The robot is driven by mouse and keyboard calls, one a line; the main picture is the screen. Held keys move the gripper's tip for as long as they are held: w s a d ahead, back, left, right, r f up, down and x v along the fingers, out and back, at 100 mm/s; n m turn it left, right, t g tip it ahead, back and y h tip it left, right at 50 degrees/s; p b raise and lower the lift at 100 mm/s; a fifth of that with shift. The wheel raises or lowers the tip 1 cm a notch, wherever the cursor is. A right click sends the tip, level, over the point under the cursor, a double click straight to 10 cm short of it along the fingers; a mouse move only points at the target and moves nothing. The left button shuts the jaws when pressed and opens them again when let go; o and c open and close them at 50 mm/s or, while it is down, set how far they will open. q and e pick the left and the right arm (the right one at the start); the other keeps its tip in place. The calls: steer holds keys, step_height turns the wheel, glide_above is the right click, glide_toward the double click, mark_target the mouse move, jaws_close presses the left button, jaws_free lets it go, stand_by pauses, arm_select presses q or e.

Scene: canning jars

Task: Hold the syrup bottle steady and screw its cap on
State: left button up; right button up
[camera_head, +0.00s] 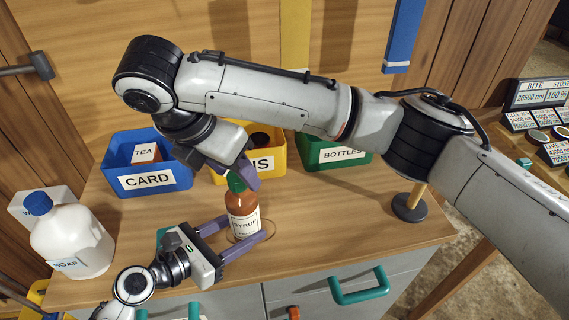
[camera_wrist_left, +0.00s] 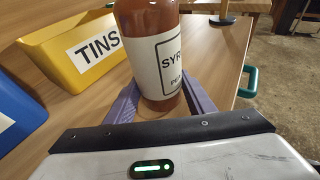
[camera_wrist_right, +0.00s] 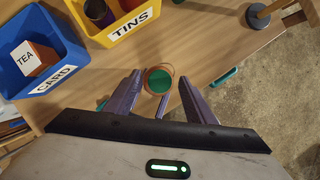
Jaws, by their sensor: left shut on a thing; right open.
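The syrup bottle (camera_head: 243,222), red-brown with a white label, stands upright on the wooden worktop. My left gripper (camera_head: 248,230) is shut on its body, one finger on each side; the left wrist view shows the bottle (camera_wrist_left: 158,85) between the fingers. The green cap (camera_head: 236,184) sits on top of the bottle. My right gripper (camera_head: 238,176) is open above, with its fingers around the cap and partly hiding it. In the right wrist view the cap (camera_wrist_right: 159,81) lies between the open fingertips. How far it is threaded cannot be told.
Behind stand a blue CARD bin (camera_head: 148,181), a yellow TINS bin (camera_wrist_left: 75,52) and a green BOTTLES bin (camera_head: 335,155). A white soap jug (camera_head: 72,240) stands at left. A post on a dark round base (camera_head: 409,207) stands at right. The worktop between is clear.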

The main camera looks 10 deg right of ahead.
steer(key=n+y, duration=0.1)
steer(key=n, duration=0.2)
steer(key=shift+d+t, duration=0.2)
steer(key=shift+t, duration=0.2)
steer(key=n+y, duration=0.1)
steer(key=n, duration=0.3)
steer(key=shift+d+n+y, duration=0.15)
steer(key=shift+n+y, duration=0.15)
steer(key=shift+y, duration=0.1)
steer(key=n+y, duration=0.1)
steer(key=n, duration=0.4)
steer(key=shift+d+y, duration=0.1)
steer(key=shift+y, duration=0.3)
steer(key=n+y, duration=0.1)
steer(key=n, duration=0.2)
steer(key=shift+d+r+g, duration=0.1)
steer(key=shift+g, duration=0.2)
step_height(320, 180, up, 7)
steer(key=d+f+m+h, duration=0.2)
steer(key=d+f+m, duration=0.4)
steer(key=d+f, duration=0.2)
steer(key=shift+w+t, duration=0.15)
steer(key=shift+t, duration=0.25)
arm_select(q)
steer(key=o, duration=1.1)
